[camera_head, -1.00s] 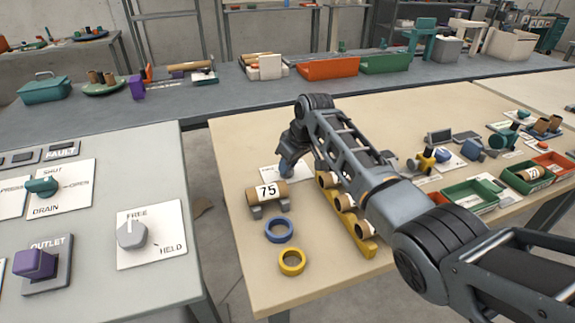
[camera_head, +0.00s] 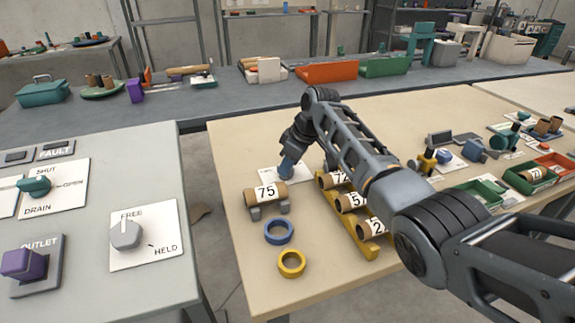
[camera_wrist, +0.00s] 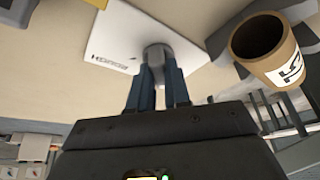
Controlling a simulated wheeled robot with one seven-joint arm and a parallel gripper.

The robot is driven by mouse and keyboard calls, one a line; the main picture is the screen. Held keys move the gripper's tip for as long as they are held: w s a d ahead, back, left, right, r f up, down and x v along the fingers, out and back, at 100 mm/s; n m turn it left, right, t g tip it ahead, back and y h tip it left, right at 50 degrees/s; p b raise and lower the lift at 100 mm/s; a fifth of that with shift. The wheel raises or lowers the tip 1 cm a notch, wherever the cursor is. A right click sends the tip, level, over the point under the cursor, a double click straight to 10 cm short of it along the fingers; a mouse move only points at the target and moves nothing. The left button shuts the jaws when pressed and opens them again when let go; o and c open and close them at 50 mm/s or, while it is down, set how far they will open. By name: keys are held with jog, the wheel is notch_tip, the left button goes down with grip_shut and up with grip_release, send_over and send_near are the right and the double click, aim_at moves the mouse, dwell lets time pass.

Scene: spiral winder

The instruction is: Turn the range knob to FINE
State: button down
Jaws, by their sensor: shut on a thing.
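The range knob (camera_wrist: 158,52) is a small grey knob on a white plate (camera_wrist: 108,38). The plate carries a label that reads ROUGH, upside down in the wrist view. My gripper (camera_wrist: 157,72) is shut on the knob, with one blue-grey finger on each side of it. In the head view my gripper (camera_head: 288,170) points down at the white plate (camera_head: 268,173), behind the tube marked 75. There the gripper and arm hide the knob. I cannot make out the FINE label or where the knob points.
The tube marked 75 (camera_head: 266,193) rests on a grey stand close in front of my gripper. A yellow rack (camera_head: 370,252) with labelled tubes stands to the right, below my forearm. A blue ring (camera_head: 279,231) and a yellow ring (camera_head: 292,264) lie nearer the front edge.

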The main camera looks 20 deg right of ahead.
jog(key=shift+s+f, duration=0.1)
jog(key=shift+f, duration=0.1)
jog(key=c, duration=1.1)
grip_release()
jog(key=shift+r, duration=0.1)
jog(key=shift+v, duration=3.85)
